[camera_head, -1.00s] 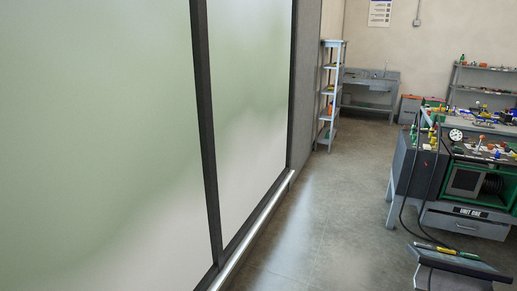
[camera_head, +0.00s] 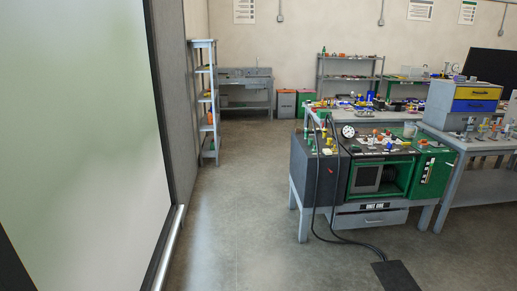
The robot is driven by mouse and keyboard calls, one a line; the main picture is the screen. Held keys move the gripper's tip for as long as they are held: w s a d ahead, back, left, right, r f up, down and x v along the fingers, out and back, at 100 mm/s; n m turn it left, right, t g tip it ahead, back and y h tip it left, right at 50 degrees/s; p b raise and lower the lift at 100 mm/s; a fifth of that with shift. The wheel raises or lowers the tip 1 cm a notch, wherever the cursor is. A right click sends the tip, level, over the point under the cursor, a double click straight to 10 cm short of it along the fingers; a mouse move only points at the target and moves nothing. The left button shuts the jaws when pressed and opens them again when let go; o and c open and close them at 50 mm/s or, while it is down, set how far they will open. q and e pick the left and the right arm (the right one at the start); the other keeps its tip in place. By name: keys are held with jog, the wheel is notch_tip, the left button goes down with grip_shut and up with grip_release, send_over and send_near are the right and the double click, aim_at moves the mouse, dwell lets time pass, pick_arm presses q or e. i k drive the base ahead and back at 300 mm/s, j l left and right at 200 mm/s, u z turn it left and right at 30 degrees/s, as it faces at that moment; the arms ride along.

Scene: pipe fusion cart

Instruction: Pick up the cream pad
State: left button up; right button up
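I cannot make out a cream pad in this view; the small items on the benches are too small to tell apart. Neither of my grippers is in view.
A narrow shelf rack (camera_head: 206,110) and a sink bench (camera_head: 245,92) stand behind. A bench with drawer boxes (camera_head: 463,105) is at right. A dark flat panel (camera_head: 396,277) is at the bottom. Floor (camera_head: 235,215) between is clear.

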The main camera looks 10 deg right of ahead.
aim_at(327, 153)
jog(key=i+j+z, duration=0.1)
jog(key=i+z, duration=0.15)
jog(key=i, duration=0.25)
jog(key=i+j+z, duration=0.15)
jog(key=i+z, duration=0.15)
jog(key=i, duration=0.2)
jog(key=i+j+z, duration=0.25)
jog(key=i, duration=0.2)
jog(key=i+j+z, duration=0.3)
jog(key=i+j, duration=0.1)
jog(key=i, duration=0.05)
